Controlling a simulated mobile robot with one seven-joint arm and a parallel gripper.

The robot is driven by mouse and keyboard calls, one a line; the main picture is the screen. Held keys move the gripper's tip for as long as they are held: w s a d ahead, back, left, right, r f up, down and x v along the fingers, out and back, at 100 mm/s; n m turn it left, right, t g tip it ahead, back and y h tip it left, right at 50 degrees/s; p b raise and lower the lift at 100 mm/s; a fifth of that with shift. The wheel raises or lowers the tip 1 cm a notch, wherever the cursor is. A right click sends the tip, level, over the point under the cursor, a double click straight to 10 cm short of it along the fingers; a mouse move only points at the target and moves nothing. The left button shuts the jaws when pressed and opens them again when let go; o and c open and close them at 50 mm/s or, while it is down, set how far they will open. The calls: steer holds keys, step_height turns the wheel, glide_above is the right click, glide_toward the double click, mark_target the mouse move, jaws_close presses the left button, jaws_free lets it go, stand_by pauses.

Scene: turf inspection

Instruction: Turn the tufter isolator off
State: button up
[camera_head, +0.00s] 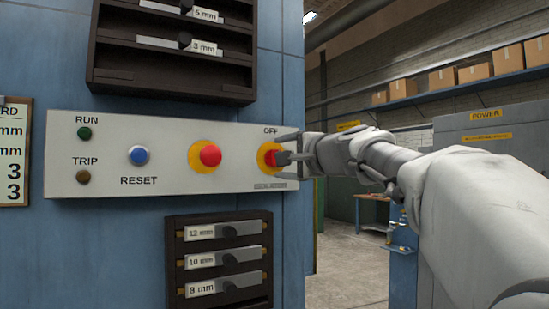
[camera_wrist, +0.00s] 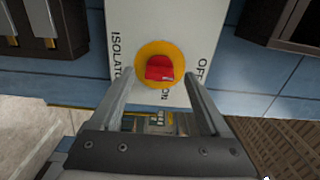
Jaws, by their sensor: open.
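The tufter isolator is a red rotary knob on a yellow disc at the right end of the white panel; in the head view the knob (camera_head: 271,157) is partly covered by my gripper (camera_head: 287,156). In the wrist view the red knob (camera_wrist: 159,68) shows on its yellow disc (camera_wrist: 142,56), with ISOLATOR, OFF and ON lettered around it. My gripper is open, with one finger to each side of the knob in the wrist view. I see no contact with the knob. Which mark the knob points to is hard to tell.
The panel (camera_head: 110,178) also has a red button (camera_head: 210,155) on yellow, a blue RESET button (camera_head: 139,155), a green RUN lamp (camera_head: 85,133) and a TRIP lamp (camera_head: 83,177). Dark racks stand above (camera_head: 120,75) and below (camera_head: 170,250). A grey POWER cabinet (camera_head: 480,135) is at right.

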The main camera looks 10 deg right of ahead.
steer(key=v, duration=1.5)
steer(key=shift+s+b, duration=0.15)
steer(key=shift+b, duration=0.3)
steer(key=s+a+f+n+g+h+p, duration=0.1)
steer(key=s+a+f+n+g+p, duration=0.3)
steer(key=f, duration=0.5)
steer(key=s+a+f+n+g+h+p, duration=0.1)
steer(key=s+a+f+n+g+p, duration=0.25)
steer(key=f, duration=0.45)
steer(key=s+d+f+n+g+h+p, duration=0.2)
steer(key=s+f+n, duration=0.4)
steer(key=s+f, duration=0.5)
steer(key=shift+s+d+f+n+g+h+p, duration=0.2)
steer(key=shift+d+f+n+g+h+p, duration=0.15)
steer(key=shift+f+g+h+p, duration=0.55)
steer(key=c, duration=0.5)
steer(key=shift+a, duration=0.2)
